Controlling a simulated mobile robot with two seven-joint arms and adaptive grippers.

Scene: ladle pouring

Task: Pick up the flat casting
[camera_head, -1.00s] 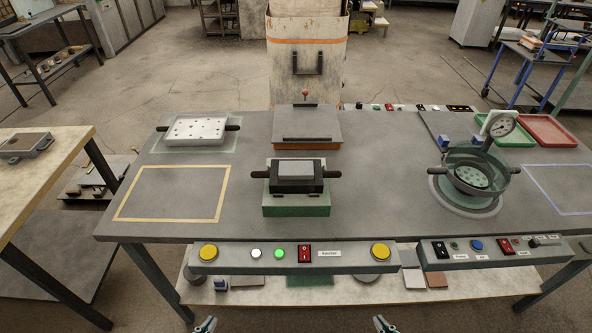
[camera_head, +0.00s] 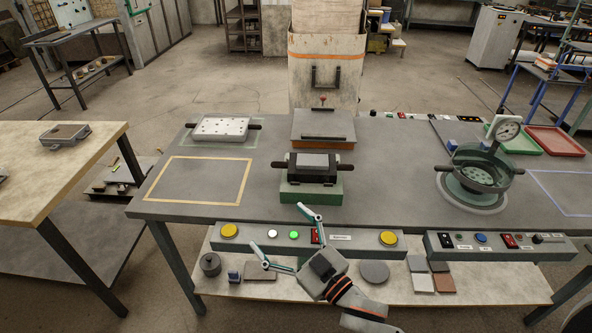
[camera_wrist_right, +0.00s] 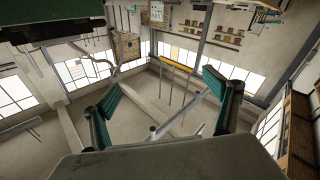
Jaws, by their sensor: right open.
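A flat light-grey slab (camera_head: 314,160), which looks like the flat casting, lies on a black holder (camera_head: 312,174) with dark side handles. The holder stands on a green block (camera_head: 309,193) at the middle of the grey workbench. My right gripper (camera_head: 278,228) is open and empty in front of the bench's front edge, its fingers pointing up and left, apart from the slab. My left gripper is not in view.
A control panel (camera_head: 285,238) with buttons runs along the bench front. A white perforated plate (camera_head: 220,129) is at back left, an orange-sided box (camera_head: 323,128) behind the holder, a round pot (camera_head: 482,168) at right. The yellow-outlined area (camera_head: 197,182) is empty.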

